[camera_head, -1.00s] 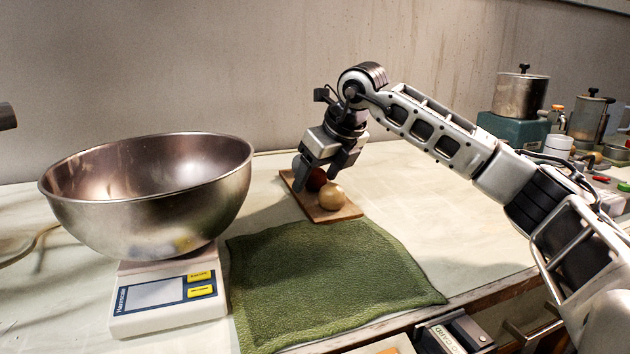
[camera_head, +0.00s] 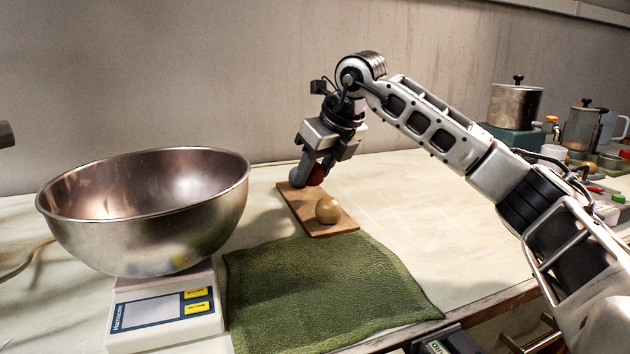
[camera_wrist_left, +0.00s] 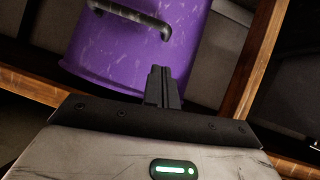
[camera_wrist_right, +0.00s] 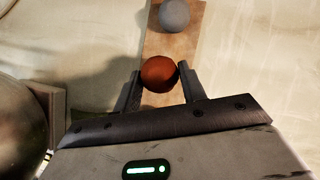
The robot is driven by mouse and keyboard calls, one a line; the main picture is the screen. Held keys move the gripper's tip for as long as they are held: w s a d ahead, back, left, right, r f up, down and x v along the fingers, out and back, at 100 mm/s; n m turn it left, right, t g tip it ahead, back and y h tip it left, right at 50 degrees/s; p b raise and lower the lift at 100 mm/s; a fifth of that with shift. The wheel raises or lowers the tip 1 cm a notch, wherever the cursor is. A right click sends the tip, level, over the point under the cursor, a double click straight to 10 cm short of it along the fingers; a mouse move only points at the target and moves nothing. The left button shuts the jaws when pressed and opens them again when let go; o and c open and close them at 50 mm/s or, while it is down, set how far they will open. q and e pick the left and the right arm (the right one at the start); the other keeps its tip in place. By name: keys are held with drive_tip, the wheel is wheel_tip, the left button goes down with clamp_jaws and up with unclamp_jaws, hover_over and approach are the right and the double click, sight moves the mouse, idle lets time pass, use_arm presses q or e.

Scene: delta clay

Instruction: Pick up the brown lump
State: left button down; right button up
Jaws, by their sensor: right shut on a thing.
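The brown lump (camera_head: 316,174) is a smooth reddish-brown ball. My right gripper (camera_head: 309,178) is shut on it and holds it a little above the far end of the wooden board (camera_head: 293,212). In the right wrist view the lump (camera_wrist_right: 159,74) sits between the two fingertips, one on each side.
A large metal bowl (camera_head: 145,225) stands on a scale (camera_head: 160,312) at the left. A green cloth (camera_head: 325,290) lies in front of the board. Pots and jars (camera_head: 515,103) crowd the far right. The counter right of the board is clear.

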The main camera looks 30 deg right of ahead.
drive_tip(key=s+r, duration=0.1)
drive_tip(key=r, duration=0.1)
drive_tip(key=s+r, duration=0.4)
drive_tip(key=shift+s+a+p, duration=0.2)
drive_tip(key=shift+a+p, duration=0.1)
drive_tip(key=shift+a, duration=0.05)
drive_tip(key=s+a+r, duration=0.1)
drive_tip(key=s+r, duration=0.2)
drive_tip(key=s, duration=0.5)
drive_tip(key=shift+a+r, duration=0.15)
drive_tip(key=shift+r, duration=0.05)
